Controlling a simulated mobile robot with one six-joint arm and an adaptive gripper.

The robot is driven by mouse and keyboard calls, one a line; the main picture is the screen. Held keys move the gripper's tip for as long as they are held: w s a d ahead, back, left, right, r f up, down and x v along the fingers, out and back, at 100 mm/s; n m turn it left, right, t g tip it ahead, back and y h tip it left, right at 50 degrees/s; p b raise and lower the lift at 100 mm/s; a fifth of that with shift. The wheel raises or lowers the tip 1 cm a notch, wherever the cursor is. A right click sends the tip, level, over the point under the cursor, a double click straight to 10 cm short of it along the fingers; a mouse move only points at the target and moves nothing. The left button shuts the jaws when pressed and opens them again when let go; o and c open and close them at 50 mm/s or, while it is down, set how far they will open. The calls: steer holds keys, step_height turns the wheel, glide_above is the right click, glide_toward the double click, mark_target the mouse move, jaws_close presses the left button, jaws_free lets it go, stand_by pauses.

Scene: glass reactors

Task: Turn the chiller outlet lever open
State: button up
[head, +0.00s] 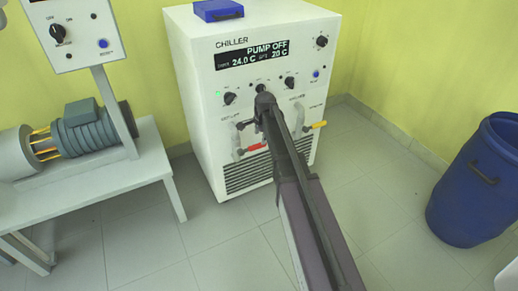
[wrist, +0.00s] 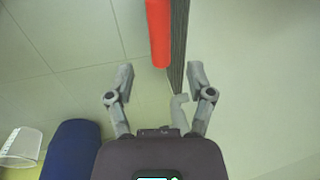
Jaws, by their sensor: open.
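The chiller (head: 205,60) stands against the wall, its display reading PUMP OFF. A red lever (head: 257,147) lies near level on the grey valve (head: 238,150) at its lower left front, under a small label too blurred to read surely. A yellow lever (head: 316,125) is on the right valve. In the wrist view the red lever (wrist: 158,30) runs from the top edge down to between my fingertips. My gripper (wrist: 160,67) is open, one finger on each side of the lever's end, with no clear contact. In the head view my arm hides part of the chiller front.
A bench (head: 100,180) with a motor (head: 92,125) and a control box (head: 75,32) is at the left. A blue case (head: 217,10) lies on the chiller. Floor in front is clear.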

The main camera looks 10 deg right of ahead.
mark_target(259, 144)
steer(key=shift+w+a+f+b, duration=0.1)
steer(key=shift+w+f+b, duration=0.05)
steer(key=shift+f+b, duration=0.7)
steer(key=shift+w+d+f+b, duration=0.1)
steer(key=shift+w+f+b, duration=0.1)
steer(key=shift+f+b, duration=0.65)
steer(key=shift+w+a+f+b, duration=0.1)
steer(key=shift+w+f+b, duration=0.05)
steer(key=shift+f+b, duration=0.7)
steer(key=shift+f, duration=0.15)
jaws_close()
